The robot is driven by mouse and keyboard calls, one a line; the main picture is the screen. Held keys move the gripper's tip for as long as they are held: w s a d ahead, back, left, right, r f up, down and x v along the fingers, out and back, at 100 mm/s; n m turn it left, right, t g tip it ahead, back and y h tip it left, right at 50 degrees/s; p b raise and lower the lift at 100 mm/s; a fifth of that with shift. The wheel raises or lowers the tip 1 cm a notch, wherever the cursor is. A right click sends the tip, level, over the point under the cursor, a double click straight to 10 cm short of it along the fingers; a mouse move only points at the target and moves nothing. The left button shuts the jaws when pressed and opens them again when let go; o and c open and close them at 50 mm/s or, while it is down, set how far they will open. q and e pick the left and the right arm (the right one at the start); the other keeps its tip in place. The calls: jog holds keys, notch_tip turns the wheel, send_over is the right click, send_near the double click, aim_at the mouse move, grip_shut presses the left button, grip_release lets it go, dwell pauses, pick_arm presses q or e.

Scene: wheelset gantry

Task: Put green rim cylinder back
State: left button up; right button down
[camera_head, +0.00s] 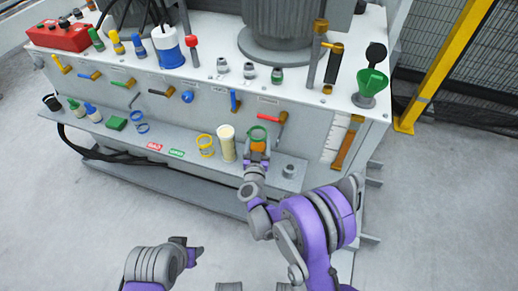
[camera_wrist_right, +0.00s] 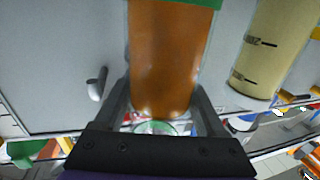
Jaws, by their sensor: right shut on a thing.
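The green rim cylinder (camera_head: 258,146) is clear, with orange content and a green rim at its top. It appears upright at the front of the grey machine, over the ledge; I cannot tell whether its base touches. My right gripper (camera_head: 257,158) is shut on it. In the right wrist view the orange cylinder (camera_wrist_right: 165,55) stands between the two fingers of the right gripper (camera_wrist_right: 160,108), with part of its green rim at the top edge. My left gripper (camera_head: 192,251) is low in the head view, away from the machine, and its jaw state is unclear.
A cream cylinder (camera_head: 227,145) stands close left of the held one, beside a yellow-rimmed vessel (camera_head: 205,146). A small grey fitting (camera_head: 289,171) is to the right. Valve handles project above the ledge.

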notch_tip(320, 180, down, 2)
jog(key=shift+f, duration=0.1)
jog(key=f, duration=0.1)
jog(key=f+b, duration=0.1)
jog(key=f, duration=0.1)
jog(key=shift+w+d+f+b, duration=0.1)
jog(key=shift+w+b, duration=0.1)
jog(key=shift+b, duration=0.1)
grip_release()
jog(key=shift+f, duration=0.1)
